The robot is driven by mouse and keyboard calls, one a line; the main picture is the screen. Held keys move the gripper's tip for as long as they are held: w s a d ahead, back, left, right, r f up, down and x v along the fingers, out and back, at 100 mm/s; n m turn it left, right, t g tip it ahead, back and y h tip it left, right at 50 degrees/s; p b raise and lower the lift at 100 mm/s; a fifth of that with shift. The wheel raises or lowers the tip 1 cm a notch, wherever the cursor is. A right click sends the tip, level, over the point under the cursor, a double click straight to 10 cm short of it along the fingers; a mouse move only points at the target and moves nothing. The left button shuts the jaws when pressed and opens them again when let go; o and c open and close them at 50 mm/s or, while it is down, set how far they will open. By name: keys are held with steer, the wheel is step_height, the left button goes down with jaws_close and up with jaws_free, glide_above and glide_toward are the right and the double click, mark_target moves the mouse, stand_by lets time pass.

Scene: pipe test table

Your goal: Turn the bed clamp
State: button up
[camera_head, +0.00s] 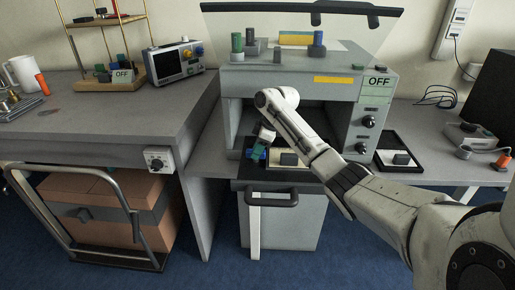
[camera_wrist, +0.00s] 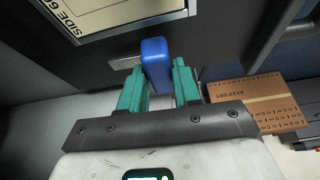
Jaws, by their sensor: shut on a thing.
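The bed clamp shows as a blue upright handle (camera_wrist: 156,62) in the wrist view, beside a cream plate (camera_wrist: 110,14) with printed lettering. My gripper (camera_wrist: 158,82) has teal fingers, one on each side of the blue handle, and is shut on it. In the head view my gripper (camera_head: 261,146) reaches down into the open bay of the grey machine (camera_head: 290,84), at the left of the bed. My arm and fingers hide most of the clamp there.
The machine's side walls and top close in around my gripper. An OFF panel with knobs (camera_head: 368,121) is on its right front. A black tray (camera_head: 401,152) lies to the right. A drawer handle (camera_head: 271,197) juts out below. A trolley with a carton (camera_head: 110,215) stands at lower left.

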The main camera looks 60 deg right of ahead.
steer(key=m+p, duration=0.2)
steer(key=m+h+p, duration=0.1)
steer(key=p, duration=0.2)
steer(key=shift+a+r+m, duration=0.2)
steer(key=shift+r+m, duration=0.1)
steer(key=shift+m, duration=0.1)
steer(key=m+h+p, duration=0.2)
steer(key=m+p, duration=0.2)
steer(key=shift+a+f+m, duration=0.1)
steer(key=shift+m, duration=0.2)
steer(key=m+p, duration=0.1)
steer(key=m, duration=0.1)
steer(key=m+g+h+p, duration=0.1)
steer(key=m, duration=0.1)
steer(key=shift+w+f+h, duration=0.1)
steer(key=shift+f+h, duration=0.05)
steer(key=shift+h, duration=0.15)
steer(key=shift+a+m+g+h, duration=0.1)
steer(key=shift+m+g+h, duration=0.2)
steer(key=shift+m, duration=0.95)
steer(key=shift+m+g+h, duration=0.1)
steer(key=shift+m+g, duration=0.3)
steer(key=shift+m, duration=0.85)
steer(key=o, duration=1)
steer(key=shift+c, duration=0.2)
steer(key=shift+w, duration=0.1)
